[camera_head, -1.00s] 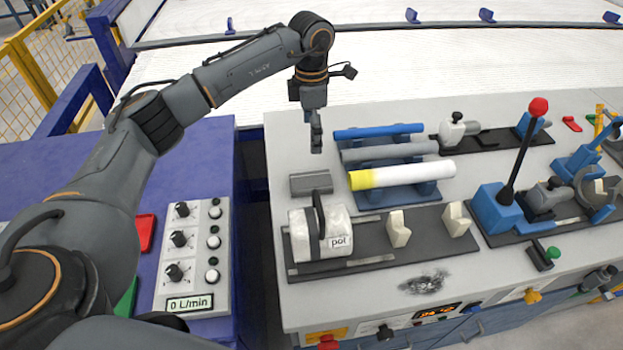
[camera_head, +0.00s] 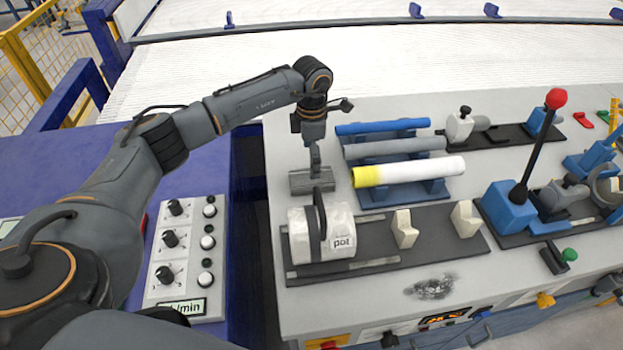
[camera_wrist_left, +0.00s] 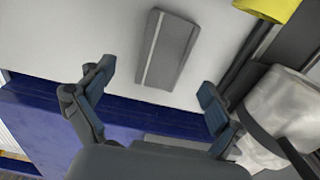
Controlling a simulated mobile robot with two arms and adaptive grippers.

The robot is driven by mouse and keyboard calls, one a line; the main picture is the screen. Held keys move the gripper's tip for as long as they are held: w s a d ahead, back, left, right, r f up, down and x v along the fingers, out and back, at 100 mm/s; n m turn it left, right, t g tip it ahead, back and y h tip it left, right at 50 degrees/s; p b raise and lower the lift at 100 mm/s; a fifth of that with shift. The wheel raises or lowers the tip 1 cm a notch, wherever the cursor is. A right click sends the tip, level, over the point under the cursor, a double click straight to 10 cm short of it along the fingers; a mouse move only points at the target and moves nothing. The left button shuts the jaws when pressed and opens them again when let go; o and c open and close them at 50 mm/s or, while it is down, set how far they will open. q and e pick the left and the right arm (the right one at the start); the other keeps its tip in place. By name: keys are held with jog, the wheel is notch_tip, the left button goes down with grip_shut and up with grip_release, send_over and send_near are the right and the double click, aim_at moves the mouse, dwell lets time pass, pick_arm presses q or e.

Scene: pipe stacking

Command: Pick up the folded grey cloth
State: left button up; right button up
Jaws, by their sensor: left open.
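The folded grey cloth (camera_head: 301,181) is a small flat grey rectangle lying on the light grey worktop, left of the pipe rack. It also shows in the left wrist view (camera_wrist_left: 168,50), flat, beyond and between my fingertips. My left gripper (camera_head: 316,172) is above the cloth in the head view and hides a little of it. In the left wrist view my left gripper (camera_wrist_left: 157,90) has its two fingers wide apart with nothing between them. My right gripper is not in view.
A white roll marked "pol" (camera_head: 338,233) stands on a dark plate just in front of the cloth. A rack with blue, grey and white-yellow pipes (camera_head: 425,170) is to its right. A blue table with a knob panel (camera_head: 185,255) is to the left, across a gap.

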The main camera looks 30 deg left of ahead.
pick_arm(q)
jog(key=f, duration=0.1)
jog(key=f+p, duration=0.1)
jog(key=f, duration=0.2)
jog(key=shift+s+d+f+p, duration=0.15)
jog(key=shift+s+f+p, duration=0.15)
jog(key=shift+f+p, duration=0.05)
jog(key=shift+w+f, duration=0.1)
jog(key=shift+f, duration=0.35)
jog(key=shift+c, duration=0.3)
jog(key=c, duration=1.2)
notch_tip(320, 180, up, 9)
jog(key=shift+f+b, duration=0.1)
jog(key=shift+b, duration=0.8)
jog(key=shift+r, duration=0.7)
